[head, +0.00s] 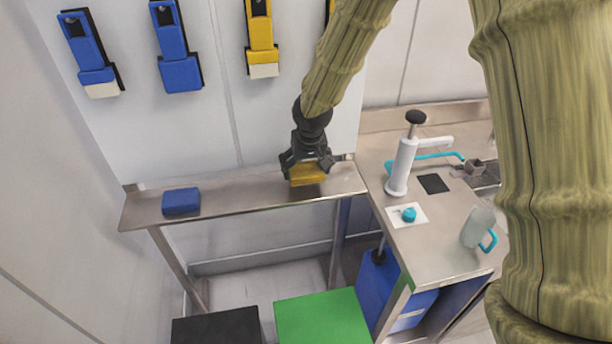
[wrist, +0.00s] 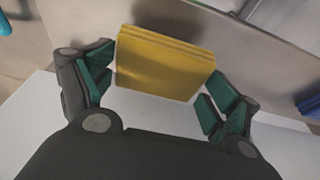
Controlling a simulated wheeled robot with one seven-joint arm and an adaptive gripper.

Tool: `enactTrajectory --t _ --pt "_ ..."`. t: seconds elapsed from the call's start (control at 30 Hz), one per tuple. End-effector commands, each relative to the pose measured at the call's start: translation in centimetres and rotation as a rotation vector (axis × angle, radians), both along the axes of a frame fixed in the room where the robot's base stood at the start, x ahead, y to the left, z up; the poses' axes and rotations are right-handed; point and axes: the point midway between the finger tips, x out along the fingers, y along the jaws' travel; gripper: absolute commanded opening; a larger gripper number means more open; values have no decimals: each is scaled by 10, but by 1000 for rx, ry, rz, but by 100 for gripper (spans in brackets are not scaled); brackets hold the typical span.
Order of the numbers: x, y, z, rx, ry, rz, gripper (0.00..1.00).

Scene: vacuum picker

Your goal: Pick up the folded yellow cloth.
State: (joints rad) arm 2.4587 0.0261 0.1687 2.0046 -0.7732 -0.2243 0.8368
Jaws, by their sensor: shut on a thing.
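The folded yellow cloth (head: 307,175) is at the right part of the narrow metal shelf (head: 245,194) in the head view. In the wrist view the cloth (wrist: 165,62) shows its stacked folds between my two fingers. My gripper (head: 307,167) comes from above and is shut on the cloth, one finger at each end. In the wrist view my gripper (wrist: 158,93) has the cloth reaching past the shelf edge, with a dark shadow on the shelf behind it. The cloth seems slightly raised, but the gap is hard to judge.
A folded blue cloth (head: 181,201) lies on the shelf's left part. A metal counter (head: 437,243) at right holds a white pump (head: 403,165) and a jug (head: 478,228). Blue and yellow tools hang on the wall behind. Green (head: 322,318) and black (head: 217,328) boxes stand in front.

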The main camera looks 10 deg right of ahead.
Motion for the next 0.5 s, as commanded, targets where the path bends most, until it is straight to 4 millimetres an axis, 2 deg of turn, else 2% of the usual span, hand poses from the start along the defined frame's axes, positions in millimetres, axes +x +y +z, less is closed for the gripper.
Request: enactTrajectory --t 0.27,0.5 --pt "-42 5 3 -2 0 2 61" --pt "-90 11 8 -1 -1 1 61"
